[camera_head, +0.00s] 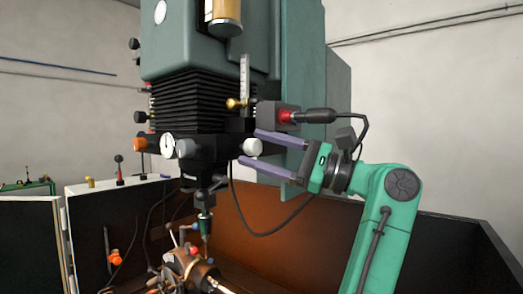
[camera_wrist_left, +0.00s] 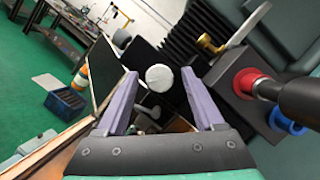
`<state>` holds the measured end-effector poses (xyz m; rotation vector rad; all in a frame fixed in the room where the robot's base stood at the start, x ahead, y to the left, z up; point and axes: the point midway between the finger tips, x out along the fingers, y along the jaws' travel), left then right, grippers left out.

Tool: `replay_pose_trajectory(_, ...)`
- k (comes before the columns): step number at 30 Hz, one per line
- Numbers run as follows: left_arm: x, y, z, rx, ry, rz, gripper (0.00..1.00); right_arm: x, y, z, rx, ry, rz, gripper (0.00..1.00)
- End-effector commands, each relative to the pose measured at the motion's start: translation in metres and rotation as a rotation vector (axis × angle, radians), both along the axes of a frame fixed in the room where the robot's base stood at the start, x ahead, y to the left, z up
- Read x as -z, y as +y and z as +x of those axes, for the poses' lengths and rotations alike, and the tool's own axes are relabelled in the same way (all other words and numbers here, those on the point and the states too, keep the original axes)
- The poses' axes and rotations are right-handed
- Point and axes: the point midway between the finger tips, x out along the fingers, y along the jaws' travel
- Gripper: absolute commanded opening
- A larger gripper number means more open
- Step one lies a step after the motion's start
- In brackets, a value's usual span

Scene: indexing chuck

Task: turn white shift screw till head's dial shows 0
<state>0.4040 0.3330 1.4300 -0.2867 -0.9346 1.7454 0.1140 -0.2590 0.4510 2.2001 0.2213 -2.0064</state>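The white shift screw (camera_head: 252,146) is a round white knob on the right side of the machine's dark head. In the left wrist view the white screw (camera_wrist_left: 160,77) shows centred between my fingertips, with a gap on each side. My left gripper (camera_head: 249,147) is open, its two purple fingers pointing at the head, one above and one below the screw. The left wrist view also shows the open gripper (camera_wrist_left: 160,74). I cannot tell how far the tips reach past the screw. A round white dial (camera_head: 167,144) sits on the head's left; its reading is too small to tell. My right gripper is out of view.
A red-ringed connector (camera_head: 287,115) with a black cable is just above my fingers. A brass knob (camera_head: 236,103) is on the column beside a scale. An orange knob (camera_head: 140,144) is left of the dial. Tooling (camera_head: 191,267) stands below the head inside the enclosure.

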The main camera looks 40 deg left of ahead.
Motion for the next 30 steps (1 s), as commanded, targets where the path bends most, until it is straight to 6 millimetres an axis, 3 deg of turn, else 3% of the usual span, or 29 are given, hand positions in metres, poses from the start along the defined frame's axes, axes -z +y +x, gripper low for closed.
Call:
replay_pose_trajectory(4, 0.002, -0.004, 0.002, 0.001, 0.000, 0.000, 0.69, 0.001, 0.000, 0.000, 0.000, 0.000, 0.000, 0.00)
replay_pose_trajectory(8, 0.008, -0.021, 0.010, 0.003, 0.003, 0.000, 0.69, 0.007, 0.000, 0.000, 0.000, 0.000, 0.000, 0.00)
replay_pose_trajectory(16, 0.022, -0.080, 0.035, 0.002, 0.002, 0.003, 0.69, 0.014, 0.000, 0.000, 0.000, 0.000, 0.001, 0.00)
replay_pose_trajectory(21, 0.028, -0.112, 0.049, 0.001, 0.001, 0.001, 0.69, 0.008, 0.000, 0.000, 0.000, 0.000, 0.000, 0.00)
replay_pose_trajectory(30, 0.036, -0.130, 0.056, 0.000, 0.000, 0.000, 0.69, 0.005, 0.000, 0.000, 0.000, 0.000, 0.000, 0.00)
